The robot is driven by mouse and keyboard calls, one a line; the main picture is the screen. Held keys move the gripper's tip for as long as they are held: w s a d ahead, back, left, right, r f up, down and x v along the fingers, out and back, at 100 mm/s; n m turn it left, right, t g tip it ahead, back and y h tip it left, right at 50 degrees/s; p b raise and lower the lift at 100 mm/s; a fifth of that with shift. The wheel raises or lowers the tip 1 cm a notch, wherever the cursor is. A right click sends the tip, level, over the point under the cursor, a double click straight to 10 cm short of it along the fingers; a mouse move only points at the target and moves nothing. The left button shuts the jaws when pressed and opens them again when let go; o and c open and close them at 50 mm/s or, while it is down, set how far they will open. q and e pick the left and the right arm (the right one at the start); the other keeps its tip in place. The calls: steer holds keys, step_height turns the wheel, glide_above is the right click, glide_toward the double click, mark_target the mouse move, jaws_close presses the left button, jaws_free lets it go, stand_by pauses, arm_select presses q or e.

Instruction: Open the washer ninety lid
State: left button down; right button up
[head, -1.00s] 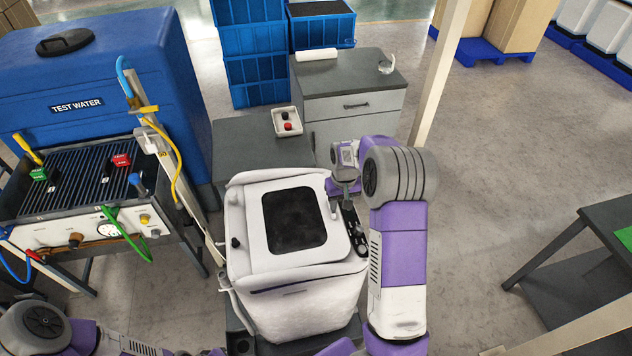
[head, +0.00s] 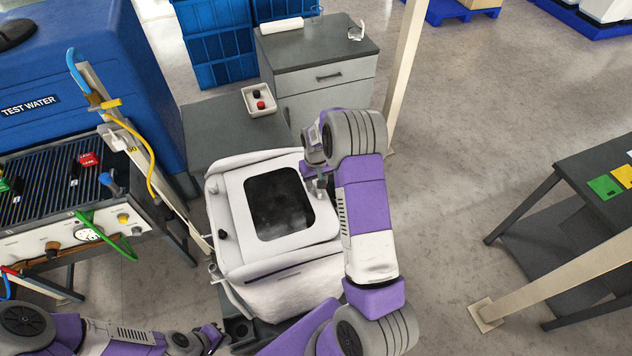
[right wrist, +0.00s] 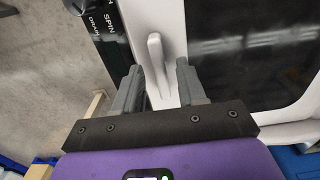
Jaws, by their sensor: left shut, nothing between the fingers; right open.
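The white top-loading washer (head: 290,293) stands in the middle of the head view. Its lid (head: 236,197), with a dark window (head: 280,203), looks closed. My right gripper (head: 318,188) is over the lid's right side, partly hidden by its arm. In the right wrist view, my right gripper (right wrist: 158,74) is open, its fingers on either side of the white upright lid handle (right wrist: 156,55). I cannot tell whether they touch it. A dark control strip (right wrist: 104,22) marked "SPIN" lies left of the handle. My left gripper (head: 214,336) is shut and empty, low and left of the washer.
A test bench (head: 70,240) with hoses and a blue water tank (head: 75,70) stand at left. Floor at right is open up to another table (head: 600,150).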

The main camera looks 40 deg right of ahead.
steer(key=shift+c, duration=0.3)
jaws_close()
steer(key=shift+w+r, duration=0.1)
